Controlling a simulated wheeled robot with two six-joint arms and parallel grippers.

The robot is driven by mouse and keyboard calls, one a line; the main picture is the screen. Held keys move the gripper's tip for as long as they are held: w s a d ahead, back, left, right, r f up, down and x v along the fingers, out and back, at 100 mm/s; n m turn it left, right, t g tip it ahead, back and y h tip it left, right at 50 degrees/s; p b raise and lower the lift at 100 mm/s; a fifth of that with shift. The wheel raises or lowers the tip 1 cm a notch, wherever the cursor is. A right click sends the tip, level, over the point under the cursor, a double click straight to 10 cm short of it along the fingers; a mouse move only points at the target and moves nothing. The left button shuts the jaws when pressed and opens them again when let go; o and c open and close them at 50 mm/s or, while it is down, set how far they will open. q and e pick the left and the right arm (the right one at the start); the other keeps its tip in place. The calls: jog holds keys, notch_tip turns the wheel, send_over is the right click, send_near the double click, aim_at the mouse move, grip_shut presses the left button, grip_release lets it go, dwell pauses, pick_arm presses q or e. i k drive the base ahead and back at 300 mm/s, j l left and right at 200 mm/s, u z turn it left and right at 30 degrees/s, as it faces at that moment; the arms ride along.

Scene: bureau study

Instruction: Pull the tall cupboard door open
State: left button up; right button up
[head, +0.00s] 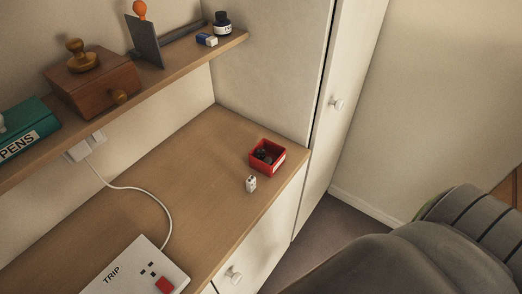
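The tall cupboard door (341,70) is a narrow white panel at the right end of the desk in the head view. A small round white knob (337,103) sits on its face. A thin dark line runs along the door's left edge, beside the pale cupboard side (270,70). The door looks shut or nearly so; I cannot tell if it is slightly ajar. Its top is cut off by the picture. Neither of my grippers shows. A large grey arm part of mine fills the lower right and hides some floor.
The wooden desk (190,160) holds a red tray (280,166), a small white item (251,184) and a TRIP box (135,272). A shelf (185,60) hangs above. A white drawer knob (234,277) sticks out below. Carpet (325,235) is clear before the cupboard.

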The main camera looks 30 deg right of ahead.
aim_at(357, 25)
jog(key=k+l+z, duration=0.2)
jog(key=z, duration=0.2)
jog(key=k+l+z, duration=0.2)
jog(key=z, duration=0.25)
jog(key=k+l+z, duration=0.1)
jog(key=l+z, duration=0.3)
